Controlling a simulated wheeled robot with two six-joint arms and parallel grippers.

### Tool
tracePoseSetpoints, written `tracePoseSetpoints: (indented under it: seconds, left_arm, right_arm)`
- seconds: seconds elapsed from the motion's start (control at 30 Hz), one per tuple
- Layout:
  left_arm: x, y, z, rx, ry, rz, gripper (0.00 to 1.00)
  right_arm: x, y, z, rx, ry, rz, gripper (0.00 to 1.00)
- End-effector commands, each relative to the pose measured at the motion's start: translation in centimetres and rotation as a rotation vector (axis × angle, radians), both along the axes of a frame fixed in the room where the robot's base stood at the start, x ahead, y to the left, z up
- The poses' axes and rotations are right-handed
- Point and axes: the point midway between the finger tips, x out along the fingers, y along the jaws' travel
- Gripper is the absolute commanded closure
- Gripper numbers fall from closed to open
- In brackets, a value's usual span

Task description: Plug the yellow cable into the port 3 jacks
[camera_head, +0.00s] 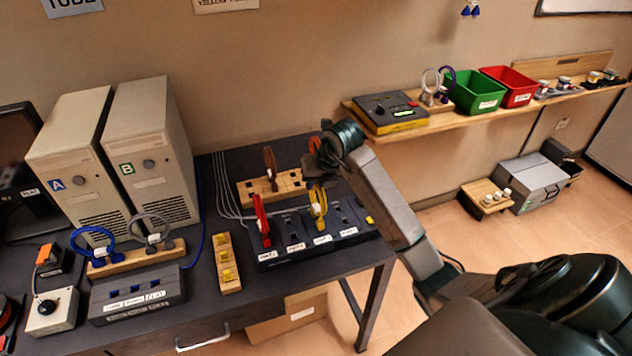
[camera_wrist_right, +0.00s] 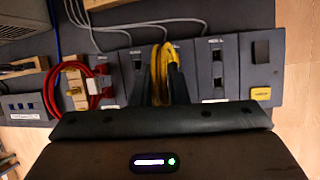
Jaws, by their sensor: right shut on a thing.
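The yellow cable (camera_head: 319,208) is a small loop held upright over the dark port panel (camera_head: 300,257). My right gripper (camera_head: 318,186) is shut on it from above; in the right wrist view, the yellow cable (camera_wrist_right: 160,58) shows between the two dark fingers (camera_wrist_right: 161,88). The cable is above the third labelled module from the left. I cannot tell whether its plugs are seated in the jacks, because the fingers cover them. The labels are too small to read surely. My left gripper is not in view.
A red cable (camera_head: 259,215) stands at the panel's left end. A wooden rack (camera_head: 252,195) with a brown loop is behind. A wooden strip with yellow blocks (camera_head: 226,257) lies left. Two computer towers (camera_head: 150,140) stand further left. Grey wires run behind the panel.

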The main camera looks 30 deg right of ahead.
Motion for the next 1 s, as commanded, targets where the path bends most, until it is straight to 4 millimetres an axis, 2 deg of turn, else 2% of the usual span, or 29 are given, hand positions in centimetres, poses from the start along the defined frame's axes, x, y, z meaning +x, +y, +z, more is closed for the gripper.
tracePoseSetpoints:
  seconds: [0.43, 0.47, 0.57, 0.6, 0.8, 0.93, 1.0]
  left_arm:
    - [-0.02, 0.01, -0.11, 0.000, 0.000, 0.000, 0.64]
    - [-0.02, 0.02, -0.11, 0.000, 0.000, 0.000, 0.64]
    - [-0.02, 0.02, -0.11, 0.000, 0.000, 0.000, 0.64]
    - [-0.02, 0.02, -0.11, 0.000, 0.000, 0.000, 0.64]
    - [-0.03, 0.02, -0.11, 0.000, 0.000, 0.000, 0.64]
    - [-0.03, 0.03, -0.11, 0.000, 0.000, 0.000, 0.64]
    - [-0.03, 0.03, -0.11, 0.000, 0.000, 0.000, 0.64]
  right_arm:
    - [0.00, -0.02, -0.12, 0.000, 0.000, 0.000, 1.00]
    - [0.00, -0.02, -0.12, 0.000, 0.000, 0.000, 0.84]
    - [0.00, -0.02, -0.12, 0.000, 0.000, 0.000, 0.64]
    - [0.00, -0.01, -0.12, 0.000, 0.000, 0.000, 0.61]
    - [0.00, -0.01, -0.14, 0.000, 0.000, 0.000, 0.59]
    - [0.00, -0.01, -0.14, 0.000, 0.000, 0.000, 0.33]
    - [0.00, -0.01, -0.14, 0.000, 0.000, 0.000, 0.31]
